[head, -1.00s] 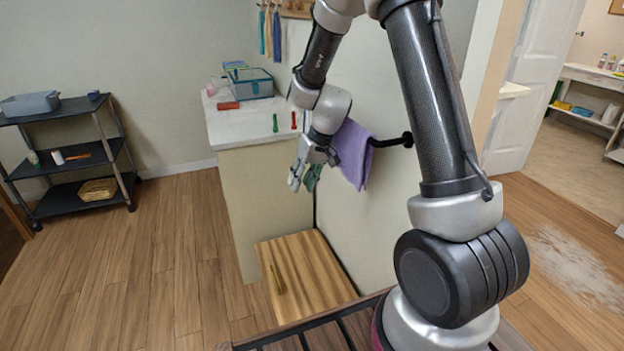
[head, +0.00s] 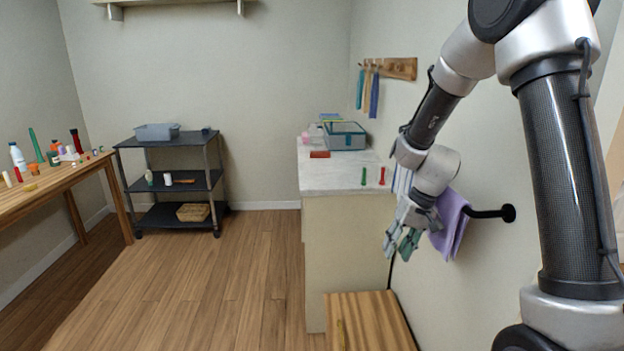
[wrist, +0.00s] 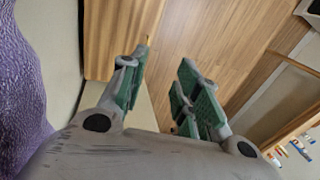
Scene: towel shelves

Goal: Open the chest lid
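The wooden chest (head: 372,320) stands low at the bottom of the head view, against the right wall, and is cut off by the frame edge. Its striped wooden lid lies flat and looks closed. A small yellowish handle (head: 341,336) shows on the lid. In the wrist view the chest lid (wrist: 112,40) is at the upper left. My gripper (head: 401,242) hangs above the chest, clearly apart from it, beside the purple towel (head: 451,222). In the wrist view my gripper (wrist: 165,82) has its green-padded fingers spread with nothing between them.
A towel bar (head: 490,213) sticks out from the wall close to my gripper. A white-topped counter (head: 335,170) stands behind the chest. A black shelf cart (head: 175,180) and a wooden table (head: 60,190) are further left. The floor between is clear.

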